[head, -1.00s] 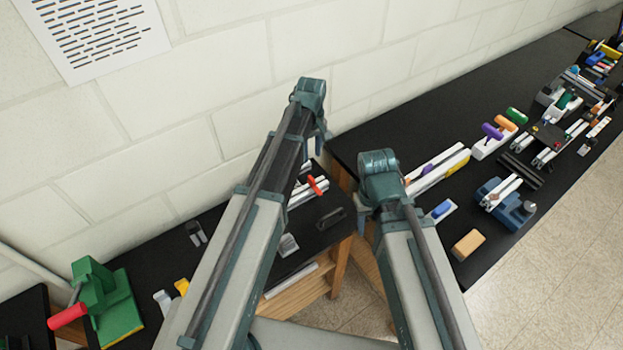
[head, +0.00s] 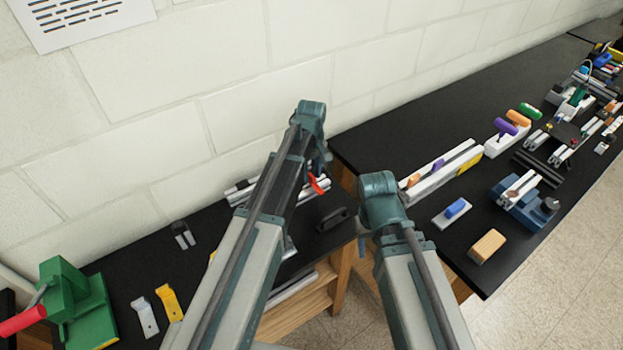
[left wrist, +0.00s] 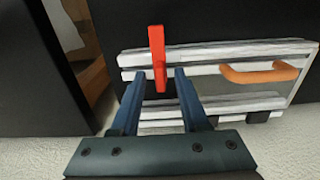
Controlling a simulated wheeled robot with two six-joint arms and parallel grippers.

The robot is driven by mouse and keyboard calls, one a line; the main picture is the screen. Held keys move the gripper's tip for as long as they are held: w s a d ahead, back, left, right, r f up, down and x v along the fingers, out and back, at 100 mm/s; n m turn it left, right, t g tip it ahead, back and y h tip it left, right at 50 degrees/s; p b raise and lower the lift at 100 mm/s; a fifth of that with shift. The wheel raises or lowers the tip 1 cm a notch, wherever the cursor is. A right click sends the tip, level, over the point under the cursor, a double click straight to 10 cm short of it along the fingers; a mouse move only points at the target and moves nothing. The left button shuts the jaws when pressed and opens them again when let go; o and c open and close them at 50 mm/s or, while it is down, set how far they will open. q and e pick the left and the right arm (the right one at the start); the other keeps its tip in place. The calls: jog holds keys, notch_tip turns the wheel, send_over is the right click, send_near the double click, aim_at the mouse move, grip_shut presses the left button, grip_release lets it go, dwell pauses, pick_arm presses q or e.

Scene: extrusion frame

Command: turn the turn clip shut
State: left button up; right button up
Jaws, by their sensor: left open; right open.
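The red turn clip (left wrist: 157,58) lies across the upper pale rail of the extrusion frame (left wrist: 215,55) in the left wrist view, its long side upright in the picture. My left gripper (left wrist: 159,74) is open, with one dark blue finger on each side of the clip's lower part. I cannot tell whether either finger touches it. In the head view the clip (head: 318,184) shows as a small red piece beside my left arm, which hides much of the frame (head: 312,192). My right gripper is not in view; only its arm shows.
An orange handle (left wrist: 262,73) is on the frame, right of the clip. A black handle-like piece (head: 333,219) lies near the bench edge. A green press-like tool (head: 75,300) stands at left. A second black bench with several items is at right, beyond a gap.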

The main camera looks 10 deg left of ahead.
pick_arm(q)
grip_shut()
jog(key=shift+m, duration=0.3)
dwell(0.3)
jog(key=m, duration=0.3)
jog(key=shift+m, duration=0.4)
jog(key=m, duration=0.4)
jog(key=shift+m, duration=0.3)
jog(key=m, duration=0.4)
jog(key=shift+m, duration=2.4)
